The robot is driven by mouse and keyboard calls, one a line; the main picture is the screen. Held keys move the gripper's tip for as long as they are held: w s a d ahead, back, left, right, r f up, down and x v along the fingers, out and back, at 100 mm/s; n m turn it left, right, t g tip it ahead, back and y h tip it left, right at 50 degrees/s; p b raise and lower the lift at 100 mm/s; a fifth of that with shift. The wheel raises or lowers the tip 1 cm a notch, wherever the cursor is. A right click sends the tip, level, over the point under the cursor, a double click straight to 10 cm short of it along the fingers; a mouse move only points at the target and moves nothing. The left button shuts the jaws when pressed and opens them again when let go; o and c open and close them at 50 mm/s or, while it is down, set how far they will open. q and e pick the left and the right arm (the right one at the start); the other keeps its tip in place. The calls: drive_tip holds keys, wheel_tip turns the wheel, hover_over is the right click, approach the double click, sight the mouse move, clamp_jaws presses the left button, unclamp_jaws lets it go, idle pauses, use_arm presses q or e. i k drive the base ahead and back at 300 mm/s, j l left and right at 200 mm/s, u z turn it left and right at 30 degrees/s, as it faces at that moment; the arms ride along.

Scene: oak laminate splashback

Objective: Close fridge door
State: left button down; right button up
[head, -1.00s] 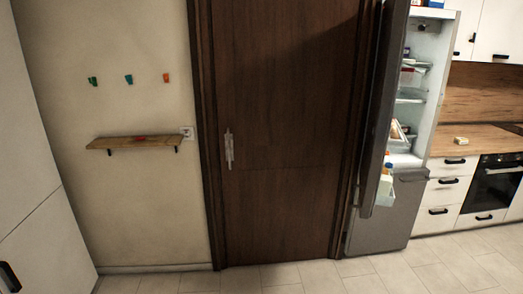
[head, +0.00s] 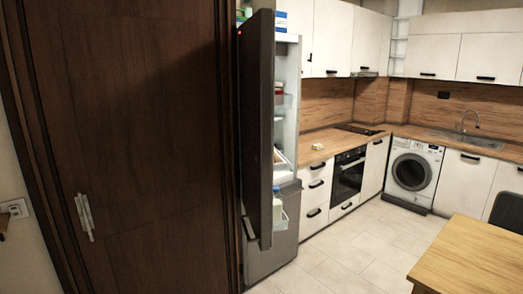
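The fridge (head: 274,236) stands just right of the brown wooden door in the head view. Its dark upper door (head: 257,130) stands open and is seen nearly edge-on, swung out toward me. Part of the lit interior (head: 291,100) shows to the right of the door, with shelves and some food items. A door shelf holding a white bottle (head: 278,214) shows low on the inner side of the door. The lower grey compartment looks shut. Neither of my grippers is in view.
A brown wooden door (head: 140,140) fills the left. White cabinets, an oven (head: 348,175) and a washing machine (head: 411,172) line the right and back. A wooden table (head: 475,262) stands at the front right. The tiled floor (head: 350,250) between is clear.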

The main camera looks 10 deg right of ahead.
sight(257, 37)
drive_tip(key=i+j+z, duration=0.2)
drive_tip(key=j+z, duration=0.15)
drive_tip(key=j, duration=0.25)
drive_tip(key=i+j+z, duration=0.2)
drive_tip(key=j, duration=0.15)
drive_tip(key=i+j, duration=0.2)
drive_tip(key=j, duration=0.15)
drive_tip(key=i+j+z, duration=0.15)
drive_tip(key=j, duration=0.15)
drive_tip(key=i+j, duration=0.2)
drive_tip(key=j, duration=0.15)
drive_tip(key=i+j+z, duration=0.15)
drive_tip(key=j, duration=0.2)
